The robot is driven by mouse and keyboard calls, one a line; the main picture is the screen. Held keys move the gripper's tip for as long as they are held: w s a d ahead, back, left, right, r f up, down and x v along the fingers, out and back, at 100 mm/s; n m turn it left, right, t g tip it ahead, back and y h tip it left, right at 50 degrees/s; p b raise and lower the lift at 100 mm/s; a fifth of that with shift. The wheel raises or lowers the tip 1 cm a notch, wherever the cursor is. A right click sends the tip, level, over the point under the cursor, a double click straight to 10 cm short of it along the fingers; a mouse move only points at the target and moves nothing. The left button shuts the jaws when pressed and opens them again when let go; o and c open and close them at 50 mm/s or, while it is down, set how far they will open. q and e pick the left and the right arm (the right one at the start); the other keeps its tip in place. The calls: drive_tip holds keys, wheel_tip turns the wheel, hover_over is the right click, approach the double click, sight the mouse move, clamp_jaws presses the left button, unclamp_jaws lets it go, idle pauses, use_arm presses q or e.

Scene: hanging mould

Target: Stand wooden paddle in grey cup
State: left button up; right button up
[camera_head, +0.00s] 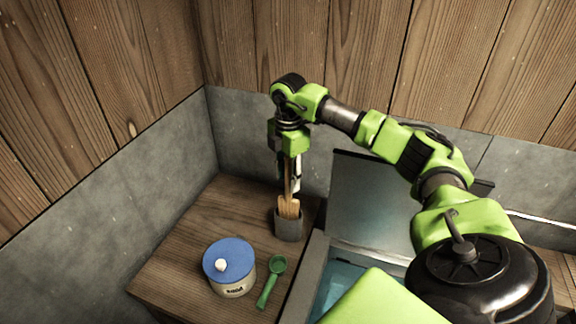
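The grey cup (289,228) stands upright on the wooden counter near its back right corner. The wooden paddle (287,207) shows at the mouth of the cup, with its lower part hidden by the cup wall. My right gripper (294,183) points straight down over the cup, with its fingers right at the upper part of the paddle. The fingers and wood overlap in this view, so I cannot tell whether they grip it or stand loosely beside it. My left gripper is not in view.
A round jar with a blue lid (228,260) and a green scoop (271,282) are on the wooden counter (180,262) in front of the cup. An open grey box with a blue interior (340,285) is to the right. Walls close off the back and left.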

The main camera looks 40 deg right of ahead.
drive_tip(key=shift+r, duration=0.2)
wheel_tip(320, 180, up, 12)
drive_tip(key=shift+s+f, duration=0.1)
drive_tip(key=shift+f, duration=0.1)
idle(0.3)
idle(0.8)
